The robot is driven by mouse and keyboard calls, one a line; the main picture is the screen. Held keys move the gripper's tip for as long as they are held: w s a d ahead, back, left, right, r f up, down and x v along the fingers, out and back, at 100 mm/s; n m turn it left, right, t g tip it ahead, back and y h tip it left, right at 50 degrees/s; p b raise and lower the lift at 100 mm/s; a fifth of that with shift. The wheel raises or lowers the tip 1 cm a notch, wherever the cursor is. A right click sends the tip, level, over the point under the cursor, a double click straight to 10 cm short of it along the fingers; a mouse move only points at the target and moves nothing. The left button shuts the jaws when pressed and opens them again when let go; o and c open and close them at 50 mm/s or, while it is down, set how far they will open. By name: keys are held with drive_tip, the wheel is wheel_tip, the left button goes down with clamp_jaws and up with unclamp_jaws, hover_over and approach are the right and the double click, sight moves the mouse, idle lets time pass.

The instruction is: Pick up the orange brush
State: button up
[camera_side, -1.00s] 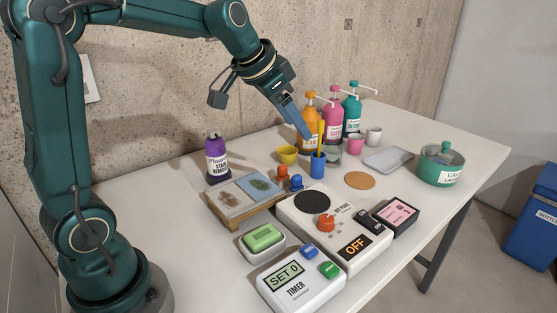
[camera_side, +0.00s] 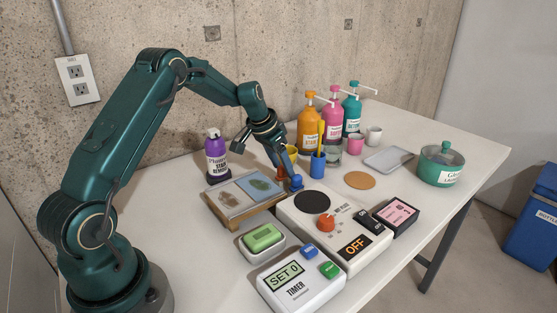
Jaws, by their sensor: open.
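A small orange knobbed piece, which looks like the orange brush (camera_side: 280,173), stands on the table just behind the board with two picture panels. My gripper (camera_side: 290,172) is low, pointing down, with its fingers between the orange piece and a similar blue piece (camera_side: 297,183). The fingers hide part of the orange piece, and I cannot tell whether they touch it. My gripper is open and nothing shows lifted in it.
A blue cup (camera_side: 317,166) with yellow sticks stands close right. A yellow cup (camera_side: 291,152) is behind the fingers. The hot plate (camera_side: 345,232) and the panel board (camera_side: 245,203) lie in front. Pump bottles (camera_side: 311,130) stand behind.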

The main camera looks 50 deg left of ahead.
drive_tip(key=shift+w+f, duration=0.15)
drive_tip(key=shift+f, duration=0.25)
clamp_jaws()
wheel_tip(320, 180, up, 10)
drive_tip(key=shift+r, duration=0.1)
idle(0.4)
idle(0.4)
